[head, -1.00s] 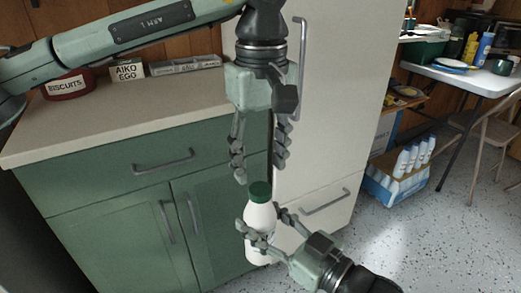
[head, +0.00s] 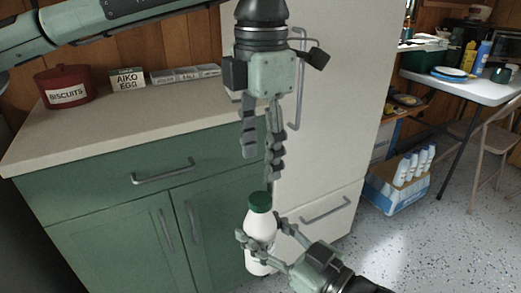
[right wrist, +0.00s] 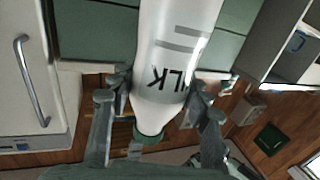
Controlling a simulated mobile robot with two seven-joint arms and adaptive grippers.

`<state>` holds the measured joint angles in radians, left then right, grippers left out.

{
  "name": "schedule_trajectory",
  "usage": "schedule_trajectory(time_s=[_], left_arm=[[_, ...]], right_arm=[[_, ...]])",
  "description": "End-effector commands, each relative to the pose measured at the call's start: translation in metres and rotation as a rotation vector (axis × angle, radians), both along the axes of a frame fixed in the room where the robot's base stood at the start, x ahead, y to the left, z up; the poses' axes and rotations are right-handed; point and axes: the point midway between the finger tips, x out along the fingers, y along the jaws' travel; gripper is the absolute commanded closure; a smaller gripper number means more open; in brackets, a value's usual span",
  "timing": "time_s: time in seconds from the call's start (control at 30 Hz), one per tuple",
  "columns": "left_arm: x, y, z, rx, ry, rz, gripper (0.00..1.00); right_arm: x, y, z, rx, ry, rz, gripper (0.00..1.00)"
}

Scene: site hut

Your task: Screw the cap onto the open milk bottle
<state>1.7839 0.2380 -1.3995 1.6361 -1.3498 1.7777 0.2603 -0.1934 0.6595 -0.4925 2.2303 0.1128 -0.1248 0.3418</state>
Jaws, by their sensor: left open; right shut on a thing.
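The white milk bottle (head: 259,232) stands upright in the air in front of the green cabinet, its green cap (head: 260,201) sitting on its neck. Whether the cap is tight cannot be told. My right gripper (head: 262,242) is shut around the bottle's body from the lower right. In the right wrist view the bottle (right wrist: 172,60) appears upside down, with dark lettering, and the cap (right wrist: 149,136) shows at its lower end between the fingers. My left gripper (head: 263,160) points down just above the cap, open and empty, its fingertips apart from it.
The counter (head: 130,120) carries a red biscuit tin (head: 66,86), an egg box (head: 127,79) and a grey tray-like item (head: 185,74). A pale fridge (head: 345,110) stands behind the grippers. A blue crate of bottles (head: 402,200) is on the floor at right, by a white table (head: 470,82).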

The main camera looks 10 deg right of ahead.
Motion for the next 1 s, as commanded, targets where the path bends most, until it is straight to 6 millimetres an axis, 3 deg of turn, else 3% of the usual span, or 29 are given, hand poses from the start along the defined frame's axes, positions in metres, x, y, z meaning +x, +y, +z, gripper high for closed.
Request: schedule_trajectory(time_s=[0.27, 0.7, 1.0], left_arm=[[0.000, 0.000, -0.006, 0.001, 0.001, -0.002, 0.50], [0.000, 0.000, -0.067, 0.001, 0.001, -0.004, 0.50], [0.000, 0.000, -0.080, 0.000, 0.000, -0.004, 0.50]], right_arm=[[0.000, 0.000, 0.001, 0.001, -0.003, 0.000, 1.00], [0.000, 0.000, 0.001, 0.001, -0.003, 0.001, 1.00], [0.000, 0.000, 0.001, 0.001, -0.003, 0.001, 1.00]])
